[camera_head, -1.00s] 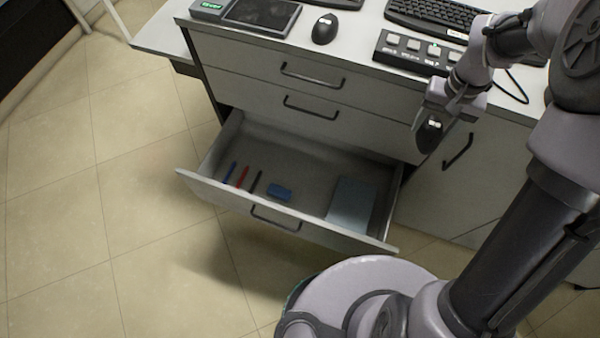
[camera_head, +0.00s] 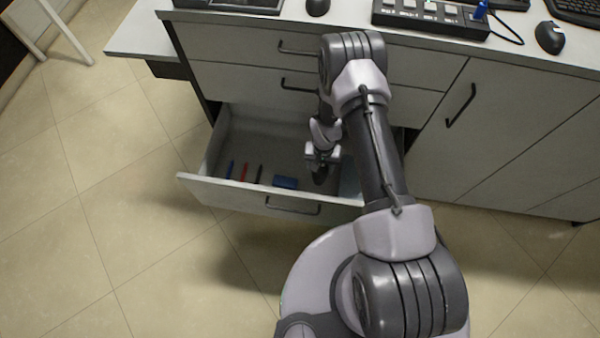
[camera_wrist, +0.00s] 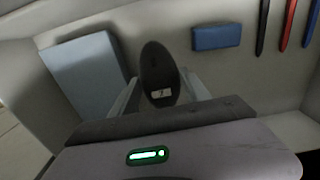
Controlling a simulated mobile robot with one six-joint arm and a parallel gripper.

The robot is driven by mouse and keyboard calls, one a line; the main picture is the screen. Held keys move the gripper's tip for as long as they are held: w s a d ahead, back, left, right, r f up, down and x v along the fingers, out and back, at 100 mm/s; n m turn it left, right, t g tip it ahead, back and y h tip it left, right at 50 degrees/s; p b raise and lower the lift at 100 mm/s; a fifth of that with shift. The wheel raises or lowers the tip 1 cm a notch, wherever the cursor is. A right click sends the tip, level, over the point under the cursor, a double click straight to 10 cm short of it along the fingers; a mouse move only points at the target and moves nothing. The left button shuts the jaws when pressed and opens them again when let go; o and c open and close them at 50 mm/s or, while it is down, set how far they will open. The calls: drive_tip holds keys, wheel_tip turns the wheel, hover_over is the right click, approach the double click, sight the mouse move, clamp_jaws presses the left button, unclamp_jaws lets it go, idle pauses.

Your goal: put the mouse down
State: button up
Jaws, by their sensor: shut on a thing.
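A black computer mouse (camera_wrist: 158,72) is held between the two fingers of my gripper (camera_wrist: 160,92) in the wrist view. In the head view my gripper (camera_head: 322,168) reaches down into the open bottom drawer (camera_head: 225,190), and the mouse (camera_head: 320,174) shows as a dark shape at its tip. The mouse is over the drawer floor, between a blue block and a light blue flat item. I cannot tell whether it touches the floor.
The drawer holds a blue block (camera_wrist: 217,37), a light blue flat item (camera_wrist: 88,75), and black (camera_wrist: 263,25), red (camera_wrist: 289,22) and blue (camera_wrist: 311,22) pens. Bare floor lies around the mouse. Other mice (camera_head: 549,37) (camera_head: 317,6) sit on the desk above.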

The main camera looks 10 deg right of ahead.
drive_tip(key=f+b, duration=0.5)
drive_tip(key=f, duration=0.6)
drive_tip(key=shift+s+f, duration=0.2)
drive_tip(key=o, duration=1.4)
drive_tip(key=shift+r, duration=0.1)
drive_tip(key=shift+r, duration=0.1)
